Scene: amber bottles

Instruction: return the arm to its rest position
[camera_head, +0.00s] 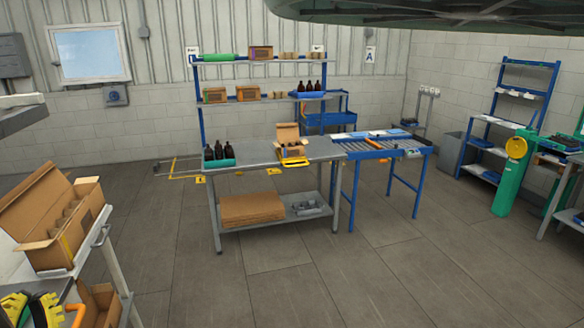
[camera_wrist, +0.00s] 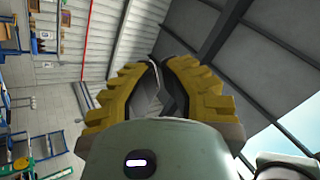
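My gripper (camera_wrist: 158,66) shows in the wrist view with two thick yellow ribbed fingers and dark inner pads. The fingers lean in, and their tips come together with nothing seen between them. The gripper is up in the air, with the corrugated wall and roof behind it. The grey-green wrist body fills the bottom of that view. In the head view I cannot make out my gripper for certain. Amber bottles (camera_head: 217,152) stand in a teal holder on the left of the grey workbench (camera_head: 255,152). An open cardboard box (camera_head: 289,139) stands on the bench's right part.
More dark bottles (camera_head: 309,86) stand on the shelf rack. A blue roller conveyor (camera_head: 386,147) adjoins the bench. At the lower left, a cart carries an open divided carton (camera_head: 50,225) and a yellow-and-black item (camera_head: 32,308). The floor (camera_head: 300,265) in front is clear.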

